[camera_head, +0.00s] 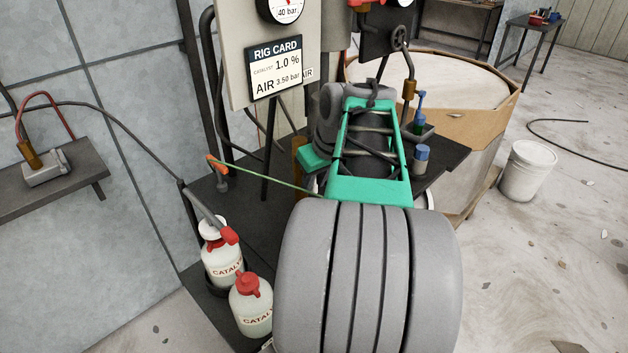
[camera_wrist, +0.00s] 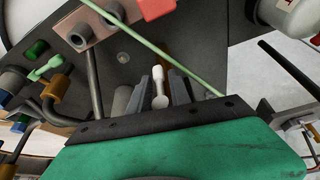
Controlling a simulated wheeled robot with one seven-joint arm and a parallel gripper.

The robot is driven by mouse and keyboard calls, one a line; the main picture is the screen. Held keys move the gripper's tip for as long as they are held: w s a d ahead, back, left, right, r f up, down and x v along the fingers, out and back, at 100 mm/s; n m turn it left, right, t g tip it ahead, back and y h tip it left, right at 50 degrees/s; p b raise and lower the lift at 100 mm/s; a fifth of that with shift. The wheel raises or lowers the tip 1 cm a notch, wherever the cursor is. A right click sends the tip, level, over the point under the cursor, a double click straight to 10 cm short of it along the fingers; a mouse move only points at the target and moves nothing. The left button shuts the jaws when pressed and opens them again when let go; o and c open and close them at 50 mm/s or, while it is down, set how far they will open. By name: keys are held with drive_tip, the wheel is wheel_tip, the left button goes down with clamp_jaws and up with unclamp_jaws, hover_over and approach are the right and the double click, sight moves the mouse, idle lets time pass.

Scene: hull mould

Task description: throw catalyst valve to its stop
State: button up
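In the wrist view, my gripper (camera_wrist: 158,97) points at the dark rig plate with its two grey fingers apart. A small pale lever with a round white tip (camera_wrist: 158,74) stands between or just beyond the fingers; I cannot tell whether they touch it. It may be the catalyst valve's handle, but no label shows there. A pinkish block (camera_wrist: 98,22) with dark ports is above left, with a red part (camera_wrist: 157,8) beside it. A green lever (camera_wrist: 46,68) is at the left. In the head view, my arm hides the gripper and the pale lever.
A thin green hose (camera_head: 265,179) crosses close to the gripper. Two catalyst bottles (camera_head: 251,308) stand at the left. The rig card (camera_head: 274,68) reads catalyst 1.0 %. A blue-topped bottle (camera_head: 421,158) stands at the right. A white bucket (camera_head: 527,171) is on the floor.

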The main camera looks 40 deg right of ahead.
clamp_jaws()
idle(1.1)
